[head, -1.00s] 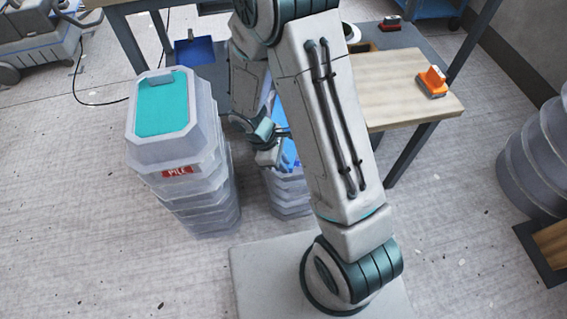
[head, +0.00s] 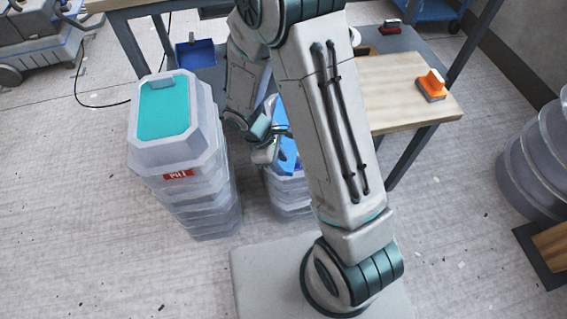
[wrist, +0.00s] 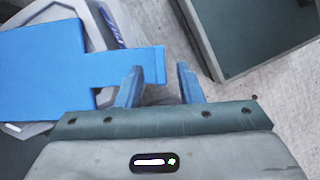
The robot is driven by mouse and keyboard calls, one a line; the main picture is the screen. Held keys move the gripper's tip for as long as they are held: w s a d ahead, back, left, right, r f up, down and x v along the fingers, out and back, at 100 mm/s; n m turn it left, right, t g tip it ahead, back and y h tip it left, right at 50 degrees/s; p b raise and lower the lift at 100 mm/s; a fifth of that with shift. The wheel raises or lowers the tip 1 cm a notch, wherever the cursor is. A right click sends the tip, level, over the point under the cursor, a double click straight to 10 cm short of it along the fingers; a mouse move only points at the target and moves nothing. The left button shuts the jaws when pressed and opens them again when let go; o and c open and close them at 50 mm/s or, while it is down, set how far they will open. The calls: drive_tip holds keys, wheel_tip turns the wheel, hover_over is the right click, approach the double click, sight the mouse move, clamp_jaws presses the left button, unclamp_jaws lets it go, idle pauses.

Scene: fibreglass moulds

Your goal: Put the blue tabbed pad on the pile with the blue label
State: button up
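The blue tabbed pad (wrist: 45,68) lies over the grey octagonal top of a pile (wrist: 98,28) in the wrist view, with its tab (wrist: 145,65) pointing right. In the head view the pad (head: 287,150) shows partly behind my arm, at the top of the right-hand pile (head: 290,195). A small bluish patch, perhaps its label, shows on that pile's front. My gripper (wrist: 157,85) is open, its fingers apart with nothing seen clamped between them. The left finger overlaps the tab in the picture; I cannot tell whether they touch.
A taller pile (head: 185,195) with a red label and a teal pad (head: 164,108) on top stands to the left. Grey round stacked moulds (head: 540,150) stand at the right.

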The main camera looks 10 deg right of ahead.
drive_tip(key=p+v, duration=0.2)
drive_tip(key=v, duration=0.7)
drive_tip(key=s+d+r+m+t+y, duration=0.1)
drive_tip(key=s+d+r+m, duration=0.3)
drive_tip(key=r, duration=0.4)
drive_tip(key=s+d+r+m+t+y, duration=0.2)
drive_tip(key=s+d+r+m, duration=0.3)
drive_tip(key=r+m, duration=0.3)
drive_tip(key=shift+s+m+y, duration=0.6)
drive_tip(key=shift+s+m, duration=0.1)
